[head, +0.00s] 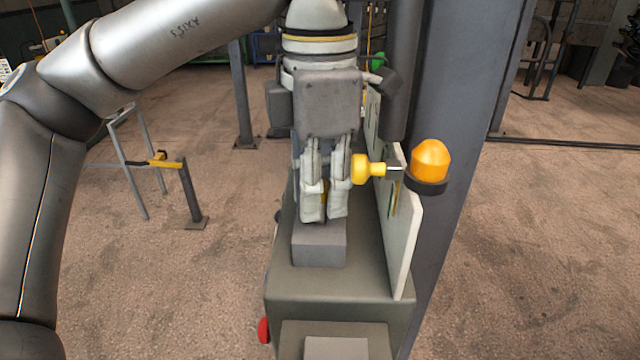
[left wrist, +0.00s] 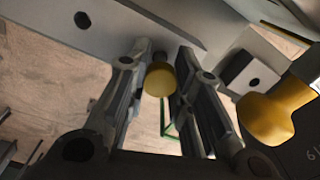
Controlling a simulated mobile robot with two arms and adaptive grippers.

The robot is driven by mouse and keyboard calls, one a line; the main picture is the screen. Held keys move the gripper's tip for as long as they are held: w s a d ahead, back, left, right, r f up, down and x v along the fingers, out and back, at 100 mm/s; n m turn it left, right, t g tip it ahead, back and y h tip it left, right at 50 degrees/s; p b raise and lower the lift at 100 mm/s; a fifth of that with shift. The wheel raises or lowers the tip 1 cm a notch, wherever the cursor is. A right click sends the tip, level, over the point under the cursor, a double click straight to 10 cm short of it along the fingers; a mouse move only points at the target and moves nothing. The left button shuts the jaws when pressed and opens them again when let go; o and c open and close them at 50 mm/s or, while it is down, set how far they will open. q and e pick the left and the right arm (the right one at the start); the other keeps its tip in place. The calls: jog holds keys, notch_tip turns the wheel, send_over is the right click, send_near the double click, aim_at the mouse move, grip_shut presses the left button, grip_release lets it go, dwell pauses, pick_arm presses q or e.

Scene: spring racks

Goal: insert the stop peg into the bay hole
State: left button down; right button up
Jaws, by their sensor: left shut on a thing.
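My left gripper (head: 325,215) points down just above a grey block (head: 319,246). It is shut on a yellow-headed piece, which looks like the stop peg; a sliver of yellow shows between the fingers in the head view. In the left wrist view the yellow round head (left wrist: 160,80) sits between the two fingers. A pale surface (left wrist: 125,25) in the left wrist view has a dark hole, and a grey block (left wrist: 237,70) there has another. I cannot tell which is the bay hole. My right gripper is not in view.
A yellow knob (head: 366,170) on a thin metal pin stands close right of my left gripper, by an upright pale plate (head: 405,240). An orange beacon (head: 430,162) and a grey post (head: 455,130) are beyond. A red button (head: 263,330) is on the machine's left side.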

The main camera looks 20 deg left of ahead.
pick_arm(q)
jog(key=shift+f, duration=0.2)
jog(key=c, duration=1.2)
grip_release()
jog(key=shift+r, duration=0.1)
jog(key=shift+r, duration=3.95)
jog(key=shift+r, duration=0.2)
